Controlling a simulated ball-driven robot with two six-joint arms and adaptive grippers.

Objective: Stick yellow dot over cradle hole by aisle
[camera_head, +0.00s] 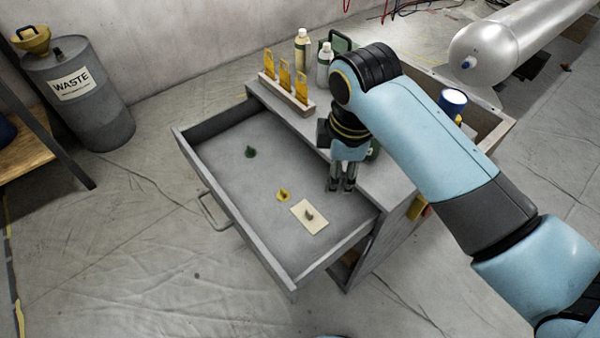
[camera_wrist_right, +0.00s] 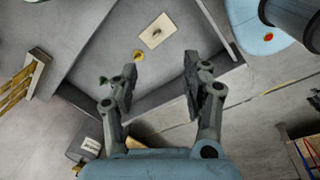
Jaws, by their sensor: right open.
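A small yellow dot with a raised tab (camera_head: 283,195) lies on the floor of the open grey drawer (camera_head: 205,178). It also shows in the right wrist view (camera_wrist_right: 138,57), just beyond the left finger's tip. A cream square with a grey knob (camera_head: 302,226) and a dark green piece (camera_head: 250,153) lie in the same drawer. My right gripper (camera_head: 343,188) points down at the drawer's right side by the cabinet top. In the wrist view its fingers (camera_wrist_right: 160,66) are apart with nothing between them. I cannot make out a cradle hole. My left gripper is out of view.
The cabinet top (camera_head: 385,188) carries a rack of yellow tags (camera_head: 290,97), bottles (camera_head: 302,52) and a blue-and-white can (camera_head: 453,102). A silver cylinder (camera_head: 510,42) lies at the upper right. A waste drum (camera_head: 85,105) stands at left. The floor before the drawer is clear.

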